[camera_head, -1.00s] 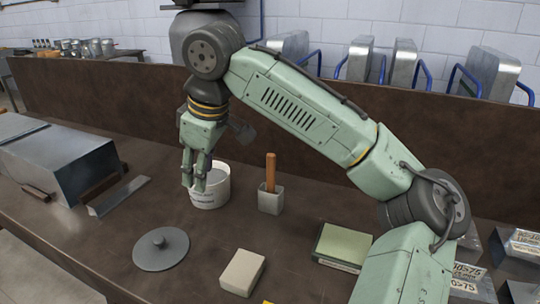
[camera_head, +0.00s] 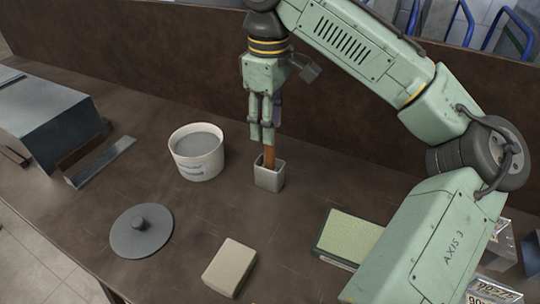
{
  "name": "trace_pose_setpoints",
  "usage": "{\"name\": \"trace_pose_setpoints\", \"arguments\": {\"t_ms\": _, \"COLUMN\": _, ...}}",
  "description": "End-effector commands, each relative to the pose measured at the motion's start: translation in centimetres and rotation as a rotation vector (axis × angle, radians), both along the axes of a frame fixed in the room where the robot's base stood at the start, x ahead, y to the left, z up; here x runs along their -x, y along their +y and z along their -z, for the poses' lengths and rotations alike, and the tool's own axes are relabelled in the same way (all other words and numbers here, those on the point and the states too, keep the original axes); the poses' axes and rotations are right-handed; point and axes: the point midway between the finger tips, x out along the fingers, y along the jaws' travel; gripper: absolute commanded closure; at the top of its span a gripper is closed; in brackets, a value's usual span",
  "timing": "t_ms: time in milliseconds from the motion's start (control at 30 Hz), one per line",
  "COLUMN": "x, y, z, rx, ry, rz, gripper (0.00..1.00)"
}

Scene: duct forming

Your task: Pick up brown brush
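The brown brush handle (camera_head: 270,155) stands upright in a small grey square holder (camera_head: 269,178) near the middle of the table. Its upper part is hidden behind my gripper's fingers, and its lower end is inside the holder. My gripper (camera_head: 261,136) points down over the holder, with its fingertips in front of or beside the upper handle. The fingers look apart, with a narrow gap between them. I cannot tell whether they touch the handle.
A white bucket (camera_head: 196,165) with grey contents stands left of the holder. A round grey lid (camera_head: 141,231), a beige block (camera_head: 230,267) and a green-topped box (camera_head: 346,238) lie in front. A metal duct box (camera_head: 45,118) is at left. A brown panel (camera_head: 160,75) runs behind.

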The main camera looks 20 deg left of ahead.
Motion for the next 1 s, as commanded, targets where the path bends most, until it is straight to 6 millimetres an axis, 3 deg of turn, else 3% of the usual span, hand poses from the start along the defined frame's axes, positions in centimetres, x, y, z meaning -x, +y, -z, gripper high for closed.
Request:
{"name": "trace_pose_setpoints", "arguments": {"t_ms": 333, "x": 0.2, "y": -0.2, "z": 4.4, "rx": 0.001, "ry": 0.000, "rz": 0.002, "gripper": 0.63}}
{"name": "trace_pose_setpoints", "arguments": {"t_ms": 633, "x": 0.2, "y": -0.1, "z": 5.1, "rx": -0.002, "ry": -0.001, "rz": 0.001, "gripper": 0.63}}
{"name": "trace_pose_setpoints", "arguments": {"t_ms": 1000, "x": 0.2, "y": -0.1, "z": 5.1, "rx": -0.002, "ry": -0.001, "rz": 0.002, "gripper": 0.87}}
